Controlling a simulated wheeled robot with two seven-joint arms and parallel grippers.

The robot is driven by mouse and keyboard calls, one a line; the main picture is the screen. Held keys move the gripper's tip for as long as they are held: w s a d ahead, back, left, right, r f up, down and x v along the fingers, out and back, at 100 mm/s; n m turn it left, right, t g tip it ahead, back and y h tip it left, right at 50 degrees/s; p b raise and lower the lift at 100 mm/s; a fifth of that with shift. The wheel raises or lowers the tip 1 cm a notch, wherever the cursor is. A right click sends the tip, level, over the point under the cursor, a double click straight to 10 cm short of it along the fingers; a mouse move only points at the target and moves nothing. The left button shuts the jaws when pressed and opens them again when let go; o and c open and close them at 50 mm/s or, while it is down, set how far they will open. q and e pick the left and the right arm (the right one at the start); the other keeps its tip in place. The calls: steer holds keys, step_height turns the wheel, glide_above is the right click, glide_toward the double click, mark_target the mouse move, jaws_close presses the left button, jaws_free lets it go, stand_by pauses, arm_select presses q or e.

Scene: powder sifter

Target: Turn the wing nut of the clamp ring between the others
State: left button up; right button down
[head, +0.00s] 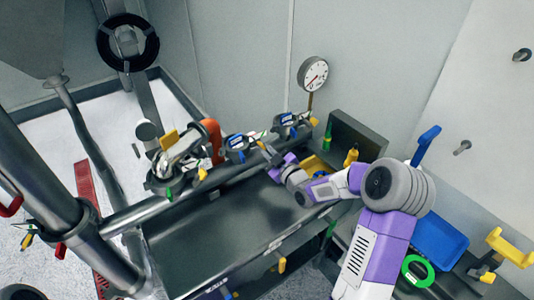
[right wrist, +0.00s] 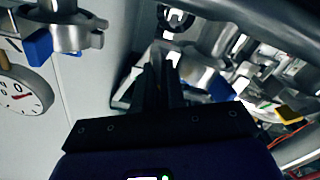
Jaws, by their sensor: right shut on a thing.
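Several clamp rings sit in a row along a metal pipe in the head view. The middle clamp ring (head: 237,146) has a blue part and stands between the left one (head: 163,178) and the right one (head: 286,124). My right gripper (head: 270,154) reaches in from the right and is at the near right side of the middle ring. In the right wrist view its dark fingers (right wrist: 165,82) are close together, shut on the wing nut, which they mostly hide. The middle ring (right wrist: 198,76) is just beyond them. The right ring (right wrist: 75,30) shows at upper left. My left gripper is not in view.
A dial gauge (head: 313,74) stands behind the right ring. A grey trough (head: 215,240) lies below the pipe. An orange hose (head: 212,137) is behind the pipe.

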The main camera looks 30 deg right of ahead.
steer(key=shift+m+p, duration=0.35)
steer(key=shift+m, duration=6.55)
steer(key=c, duration=1.2)
jaws_free()
steer(key=s, duration=0.7)
steer(key=shift+s+d, duration=0.25)
steer(key=shift+s, duration=0.1)
steer(key=shift+p, duration=0.3)
